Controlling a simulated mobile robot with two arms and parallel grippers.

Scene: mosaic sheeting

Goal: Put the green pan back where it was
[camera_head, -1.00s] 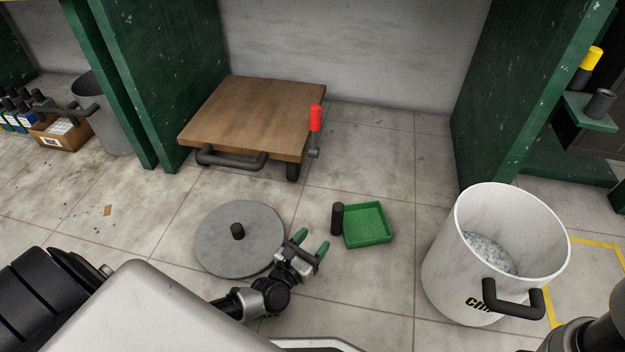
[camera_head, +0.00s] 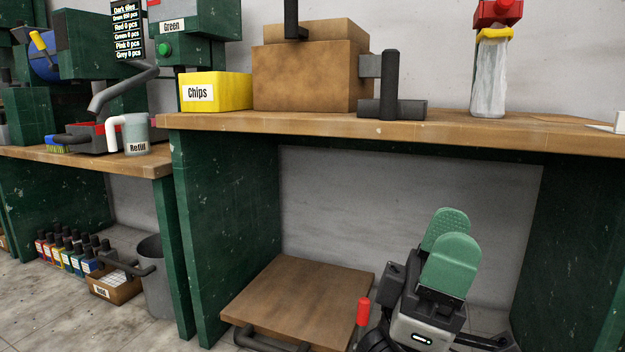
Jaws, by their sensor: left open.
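The green pan is not in view. My left gripper (camera_head: 447,252) is raised at the lower right, in front of the opening under the bench. Its two green finger pads point up and show apart, with nothing visible between them. My right gripper is not in view.
A wooden workbench (camera_head: 450,128) holds a yellow Chips box (camera_head: 216,93), a brown box (camera_head: 311,76) and a clear bottle (camera_head: 490,78). A low wooden trolley (camera_head: 297,297) with a red-topped handle (camera_head: 363,311) stands beneath. A grey bin (camera_head: 156,280) stands left of the green bench leg.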

